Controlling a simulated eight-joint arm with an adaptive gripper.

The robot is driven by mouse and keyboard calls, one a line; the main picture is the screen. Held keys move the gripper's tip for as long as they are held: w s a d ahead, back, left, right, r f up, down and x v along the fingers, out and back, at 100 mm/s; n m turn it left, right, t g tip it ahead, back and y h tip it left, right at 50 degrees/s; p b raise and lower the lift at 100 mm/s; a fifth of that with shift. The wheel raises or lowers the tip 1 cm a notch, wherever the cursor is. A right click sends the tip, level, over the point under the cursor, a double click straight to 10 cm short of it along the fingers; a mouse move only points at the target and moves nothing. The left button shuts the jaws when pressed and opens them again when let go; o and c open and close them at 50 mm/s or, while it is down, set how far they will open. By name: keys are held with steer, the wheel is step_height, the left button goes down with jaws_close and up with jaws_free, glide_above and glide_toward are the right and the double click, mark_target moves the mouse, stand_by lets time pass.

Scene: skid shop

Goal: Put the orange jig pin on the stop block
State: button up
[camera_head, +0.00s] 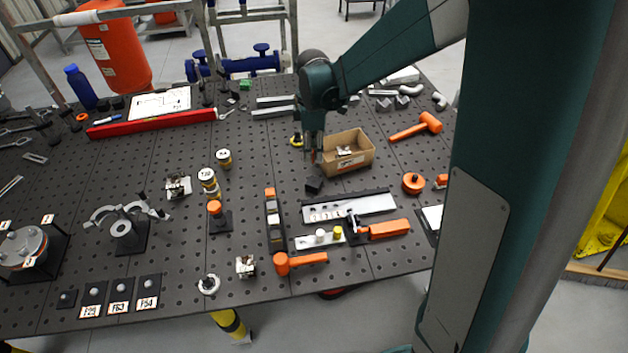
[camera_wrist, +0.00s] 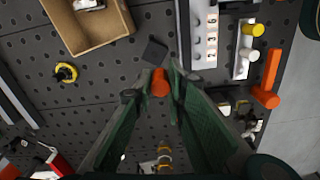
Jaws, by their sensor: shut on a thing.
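My gripper (camera_head: 314,158) points down over the middle of the table, left of the cardboard box. In the wrist view its fingers are shut on the orange jig pin (camera_wrist: 160,83), whose rounded orange end shows between the fingertips. A small dark block, which looks like the stop block (camera_head: 314,186), sits on the perforated table just below the fingertips. It also shows in the wrist view (camera_wrist: 155,52), just beyond the pin. The pin looks apart from the block, but its height above it is hard to tell. The fingers hide most of the pin.
The open cardboard box (camera_head: 362,160) stands close to the right of my gripper. A pale numbered plate (camera_head: 345,208) and an orange-handled clamp (camera_head: 385,229) lie in front. A yellow-and-black ring (camera_wrist: 66,73) lies near the box. Bare table shows left of the block.

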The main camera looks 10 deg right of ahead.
steer(key=shift+w+d, duration=0.35)
steer(key=shift+w, duration=0.25)
glide_toward(314, 181)
steer(key=shift+s, duration=0.1)
stand_by(0.4)
steer(key=shift+f, duration=2.05)
steer(key=shift+f, duration=0.15)
steer(key=o, duration=0.9)
